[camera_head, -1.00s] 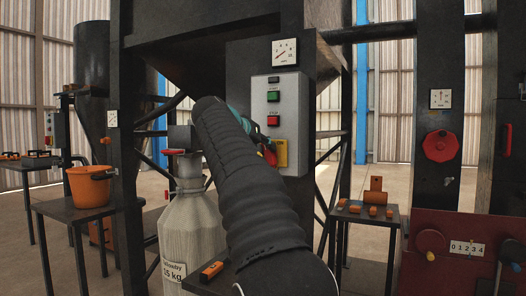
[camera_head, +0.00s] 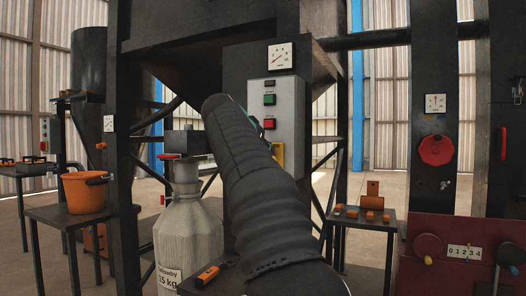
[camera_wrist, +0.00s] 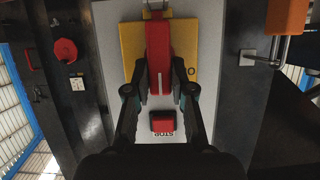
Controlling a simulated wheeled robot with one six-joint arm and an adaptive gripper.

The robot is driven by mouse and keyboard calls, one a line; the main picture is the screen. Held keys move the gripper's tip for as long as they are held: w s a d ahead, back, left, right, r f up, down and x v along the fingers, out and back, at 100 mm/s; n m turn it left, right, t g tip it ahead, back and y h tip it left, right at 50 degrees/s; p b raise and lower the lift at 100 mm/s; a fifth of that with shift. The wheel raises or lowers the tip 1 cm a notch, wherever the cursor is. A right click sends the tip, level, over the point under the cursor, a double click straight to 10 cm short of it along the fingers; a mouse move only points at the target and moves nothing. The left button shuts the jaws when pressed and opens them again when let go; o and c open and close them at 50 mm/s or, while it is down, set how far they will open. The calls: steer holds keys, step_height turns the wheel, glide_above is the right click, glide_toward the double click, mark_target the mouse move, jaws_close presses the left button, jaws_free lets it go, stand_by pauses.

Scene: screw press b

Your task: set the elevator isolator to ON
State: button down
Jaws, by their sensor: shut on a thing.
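The elevator isolator is a red handle (camera_wrist: 158,55) on a yellow plate (camera_wrist: 130,45), fixed to a pale grey control panel (camera_wrist: 105,25). In the wrist view the handle lies along the picture's length, with a letter O on the plate beside its gripped end. My gripper (camera_wrist: 159,92) has one finger on each side of that end and is shut on it. In the head view the panel (camera_head: 290,103) stands behind my arm. A strip of the yellow plate (camera_head: 278,151) shows there, but my arm hides the handle and the fingertips.
The panel also has a green START button (camera_head: 269,100) and a red STOP button (camera_head: 269,124). The STOP button also shows between my fingers in the wrist view (camera_wrist: 162,122). A small table (camera_head: 362,221) stands right.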

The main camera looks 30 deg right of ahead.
steer(key=shift+f, duration=0.1)
steer(key=c, duration=1)
jaws_free()
steer(key=shift+a, duration=0.1)
steer(key=v, duration=1.2)
